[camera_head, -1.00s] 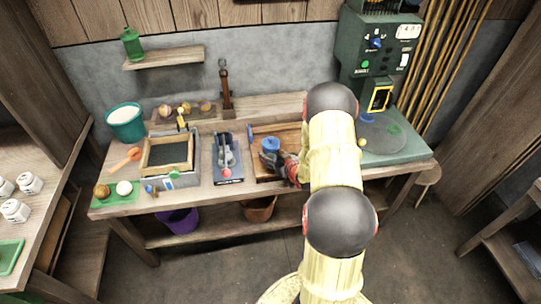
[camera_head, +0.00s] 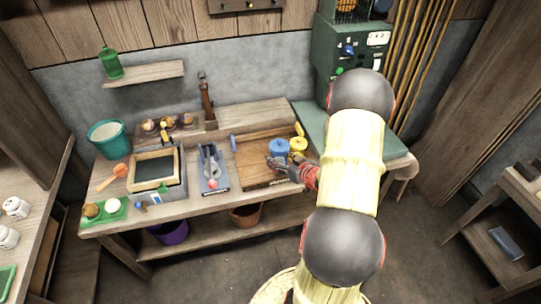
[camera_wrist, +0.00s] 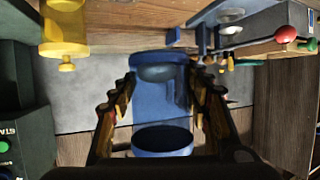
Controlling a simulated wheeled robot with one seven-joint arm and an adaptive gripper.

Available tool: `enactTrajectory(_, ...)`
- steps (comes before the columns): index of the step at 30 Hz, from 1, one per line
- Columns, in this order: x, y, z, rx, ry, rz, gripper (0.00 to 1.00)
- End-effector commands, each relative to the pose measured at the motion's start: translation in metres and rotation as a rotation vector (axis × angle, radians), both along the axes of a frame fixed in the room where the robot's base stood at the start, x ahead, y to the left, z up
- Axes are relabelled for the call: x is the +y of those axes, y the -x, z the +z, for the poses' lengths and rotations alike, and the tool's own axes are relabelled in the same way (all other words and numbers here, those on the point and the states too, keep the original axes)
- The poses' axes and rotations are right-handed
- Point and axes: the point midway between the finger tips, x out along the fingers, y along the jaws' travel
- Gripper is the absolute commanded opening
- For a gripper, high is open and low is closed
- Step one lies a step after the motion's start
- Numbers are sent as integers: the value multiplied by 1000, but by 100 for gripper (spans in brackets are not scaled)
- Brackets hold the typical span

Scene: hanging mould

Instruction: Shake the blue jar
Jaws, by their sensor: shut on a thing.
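The blue jar (camera_head: 279,148) is over the wooden board at the right part of the bench. My gripper (camera_head: 291,165) reaches it from the right and front. In the wrist view the blue jar (camera_wrist: 158,105) fills the space between the two fingers of my gripper (camera_wrist: 165,108), which is shut on it. A dark round area shows at the jar's lower end in that view. The head view does not show clearly whether the jar is clear of the board.
A yellow jar-like thing (camera_head: 298,145) stands close to the right of the blue jar. A blue tool with a red knob (camera_head: 212,168) lies left of the board (camera_head: 250,177). A framed dark screen (camera_head: 155,170) is farther left. A green machine (camera_head: 328,60) stands at the back right.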

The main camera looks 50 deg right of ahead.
Motion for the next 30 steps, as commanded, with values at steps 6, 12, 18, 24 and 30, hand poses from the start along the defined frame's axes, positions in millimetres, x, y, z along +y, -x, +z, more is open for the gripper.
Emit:
enactTrajectory(6,5,16,22,-2,1,-1,10)
enactTrajectory(12,11,27,38,-1,0,-1,10)
enactTrajectory(18,18,38,55,-1,1,-1,10)
enactTrajectory(24,24,49,73,-2,1,-1,10)
enactTrajectory(30,30,57,83,-2,0,-1,10)
